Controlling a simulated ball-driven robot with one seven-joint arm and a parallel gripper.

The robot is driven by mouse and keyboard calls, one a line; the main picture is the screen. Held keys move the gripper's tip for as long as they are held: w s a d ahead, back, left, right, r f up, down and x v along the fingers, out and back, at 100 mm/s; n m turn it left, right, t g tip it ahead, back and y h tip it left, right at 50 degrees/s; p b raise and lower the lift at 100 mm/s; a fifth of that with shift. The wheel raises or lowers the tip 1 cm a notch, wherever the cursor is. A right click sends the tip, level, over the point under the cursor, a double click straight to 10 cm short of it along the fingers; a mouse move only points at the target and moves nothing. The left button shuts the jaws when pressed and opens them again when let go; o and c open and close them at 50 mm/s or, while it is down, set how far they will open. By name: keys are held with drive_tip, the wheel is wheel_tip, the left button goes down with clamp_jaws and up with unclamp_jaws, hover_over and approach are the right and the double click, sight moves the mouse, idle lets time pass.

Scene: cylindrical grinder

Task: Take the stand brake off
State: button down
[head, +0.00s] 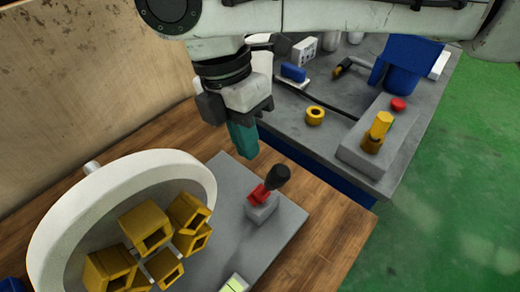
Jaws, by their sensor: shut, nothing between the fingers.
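A small red lever with a black knob (277,178) is mounted on a small grey block (265,211). It looks like the stand brake, and the knob end tilts up and to the right. The block stands on a flat grey plate (280,240) on the wooden bench. My gripper (247,152), with teal fingers pointing down, is above and a little to the left of the black knob in the head view. Its fingers are shut together, with nothing between them and apart from the lever.
A large white round part (55,225) with several yellow hollow blocks (150,225) is at the left. Behind the wooden bench (335,225), a grey table (310,140) holds a yellow ring (315,116), a yellow hex piece (381,124), a red button (398,103) and a blue container (405,75).

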sight(269, 184)
drive_tip(key=shift+s+d+f, duration=0.2)
drive_tip(key=shift+s+d, duration=0.25)
drive_tip(key=shift+d, duration=0.15)
drive_tip(key=shift+s+d+f, duration=0.15)
drive_tip(key=shift+s+d, duration=0.3)
drive_tip(key=shift+d, duration=0.1)
drive_tip(key=shift+d, duration=0.1)
